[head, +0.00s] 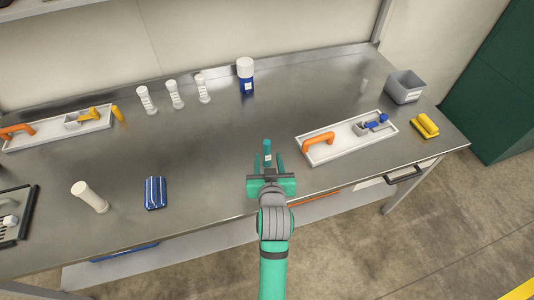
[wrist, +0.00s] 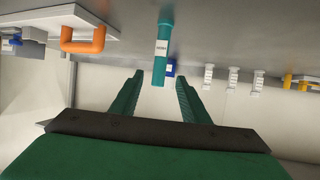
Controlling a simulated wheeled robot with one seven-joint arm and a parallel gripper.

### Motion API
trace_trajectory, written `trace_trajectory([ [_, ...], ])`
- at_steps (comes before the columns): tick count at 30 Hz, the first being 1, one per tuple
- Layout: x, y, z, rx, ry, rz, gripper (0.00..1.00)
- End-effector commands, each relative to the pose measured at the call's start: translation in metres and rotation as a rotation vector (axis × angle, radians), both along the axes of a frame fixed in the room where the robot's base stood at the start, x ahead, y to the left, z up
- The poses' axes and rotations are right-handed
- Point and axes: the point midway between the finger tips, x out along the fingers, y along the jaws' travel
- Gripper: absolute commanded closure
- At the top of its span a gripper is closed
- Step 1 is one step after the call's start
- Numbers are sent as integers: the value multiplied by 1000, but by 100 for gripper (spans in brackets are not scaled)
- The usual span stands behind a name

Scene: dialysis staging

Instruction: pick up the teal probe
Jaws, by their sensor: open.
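The teal probe (head: 267,147) is a slim upright cylinder with a white label, standing on the metal bench near its front edge. The wrist view, which is upside down, shows it (wrist: 164,50) just past the fingertips and roughly in line with the gap between them. My gripper (head: 267,161) is open, with one finger to each side of the probe's line. I cannot tell whether either finger touches the probe. The probe's base is partly hidden in the head view.
A white tray (head: 320,155) with an orange handle lies to the right, near a yellow item (head: 425,125) and a grey bin (head: 405,87). A blue-white bottle (head: 245,76) and several white containers stand behind. A blue striped block (head: 155,193) lies left. Bench around the probe is clear.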

Motion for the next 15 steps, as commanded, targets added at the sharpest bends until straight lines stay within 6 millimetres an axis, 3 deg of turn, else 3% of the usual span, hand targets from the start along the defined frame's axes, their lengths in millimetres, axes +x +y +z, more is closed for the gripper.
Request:
trace_trajectory([
  [4,11,1,4,-1,5,4,58],
  [15,55,4,-13,-1,5,4,58],
])
